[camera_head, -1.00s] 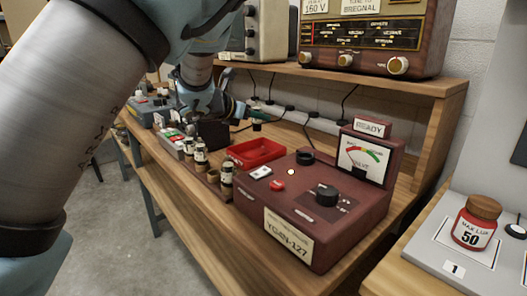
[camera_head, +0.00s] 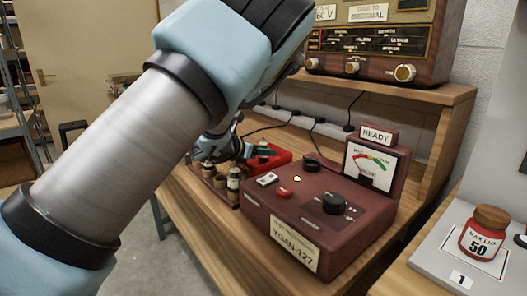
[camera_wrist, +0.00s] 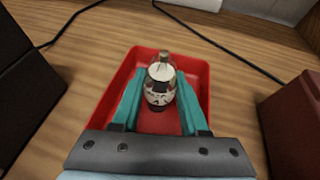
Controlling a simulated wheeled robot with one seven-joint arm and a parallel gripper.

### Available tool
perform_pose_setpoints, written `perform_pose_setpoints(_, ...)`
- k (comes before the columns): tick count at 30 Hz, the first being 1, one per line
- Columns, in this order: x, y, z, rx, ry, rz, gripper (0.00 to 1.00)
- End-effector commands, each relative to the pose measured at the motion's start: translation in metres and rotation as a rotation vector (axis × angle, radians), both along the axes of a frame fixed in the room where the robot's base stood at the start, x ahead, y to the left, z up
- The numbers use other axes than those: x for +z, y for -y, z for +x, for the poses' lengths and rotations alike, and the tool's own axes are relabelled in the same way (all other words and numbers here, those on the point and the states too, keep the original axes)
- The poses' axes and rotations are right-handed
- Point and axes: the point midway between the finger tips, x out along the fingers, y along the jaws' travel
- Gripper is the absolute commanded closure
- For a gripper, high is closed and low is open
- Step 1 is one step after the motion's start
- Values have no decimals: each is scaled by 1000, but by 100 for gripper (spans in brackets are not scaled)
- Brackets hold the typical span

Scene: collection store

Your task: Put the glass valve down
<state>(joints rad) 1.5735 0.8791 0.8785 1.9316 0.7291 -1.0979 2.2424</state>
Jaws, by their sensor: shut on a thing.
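The glass valve (camera_wrist: 160,82), a clear bulb with a pale label and a pointed tip, is held between the teal fingers of my gripper (camera_wrist: 160,88). My gripper is shut on it. In the wrist view the valve is over the red tray (camera_wrist: 196,76), inside its outline; whether it touches the tray floor cannot be told. In the head view my gripper (camera_head: 257,152) is low at the left part of the red tray (camera_head: 285,156), and my arm hides part of the area. The held valve is not clearly visible there.
A dark red tester (camera_head: 290,222) with a dial and a READY sign stands right of the tray. A rack with other valves (camera_head: 233,180) stands in front of the tray, close to my gripper. A shelf with a radio (camera_head: 375,45) is behind. Cables run along the back.

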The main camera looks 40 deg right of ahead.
Motion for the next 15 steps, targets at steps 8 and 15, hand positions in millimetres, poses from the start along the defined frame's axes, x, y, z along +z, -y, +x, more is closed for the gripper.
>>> perform_pose_setpoints(8,-1,0,0,0,0,0,28)
perform_pose_setpoints(15,0,0,0,0,0,0,26)
